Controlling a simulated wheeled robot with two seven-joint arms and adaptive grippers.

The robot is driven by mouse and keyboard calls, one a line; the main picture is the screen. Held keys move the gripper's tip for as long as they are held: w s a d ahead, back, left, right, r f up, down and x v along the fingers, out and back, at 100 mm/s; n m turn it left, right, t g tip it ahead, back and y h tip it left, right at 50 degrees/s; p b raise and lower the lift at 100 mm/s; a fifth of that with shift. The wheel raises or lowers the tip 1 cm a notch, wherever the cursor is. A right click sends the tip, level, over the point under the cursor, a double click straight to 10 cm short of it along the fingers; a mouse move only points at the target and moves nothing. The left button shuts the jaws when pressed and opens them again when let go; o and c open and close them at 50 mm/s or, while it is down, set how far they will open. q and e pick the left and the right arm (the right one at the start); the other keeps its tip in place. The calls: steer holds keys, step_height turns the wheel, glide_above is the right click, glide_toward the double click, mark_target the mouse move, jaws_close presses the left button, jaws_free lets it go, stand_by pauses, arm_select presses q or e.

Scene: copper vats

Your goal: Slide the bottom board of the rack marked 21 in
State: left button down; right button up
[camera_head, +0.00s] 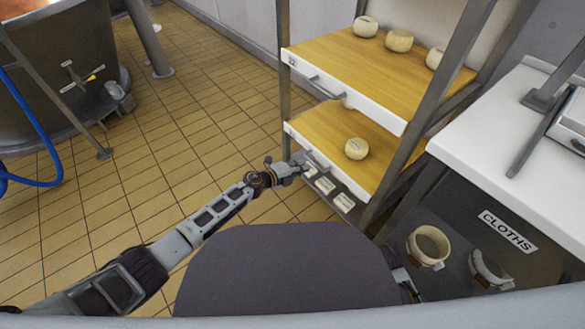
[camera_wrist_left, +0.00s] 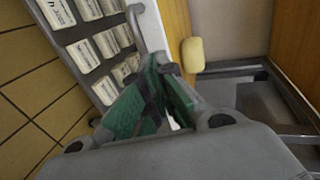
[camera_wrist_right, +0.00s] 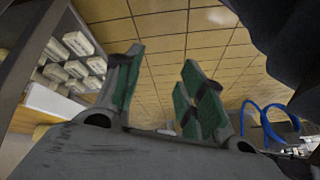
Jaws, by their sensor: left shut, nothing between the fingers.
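The rack (camera_head: 283,90) stands right of centre in the head view; no number is readable on it.
An upper board (camera_head: 375,62) holds several cheeses. Labelled white packs (camera_head: 325,186) lie below the lower board. A white counter (camera_head: 490,120) with a CLOTHS sign (camera_head: 507,231) stands at right. A vat (camera_head: 60,80) and blue hose (camera_head: 45,150) are at left. Tiled floor (camera_head: 190,130) between is clear.

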arm_select(q)
steer(key=shift+p+v, duration=0.9)
steer(key=shift+v, duration=1.45)
arm_select(e)
steer(key=shift+g+h, duration=0.3)
steer(key=shift+g, duration=0.1)
steer(key=shift+w+v, duration=0.25)
steer(key=shift+v, duration=0.85)
steer(key=shift+w+v, duration=0.25)
steer(key=shift+v, duration=0.9)
steer(key=shift+d+r, duration=0.15)
arm_select(q)
steer(key=shift+d+r, duration=0.1)
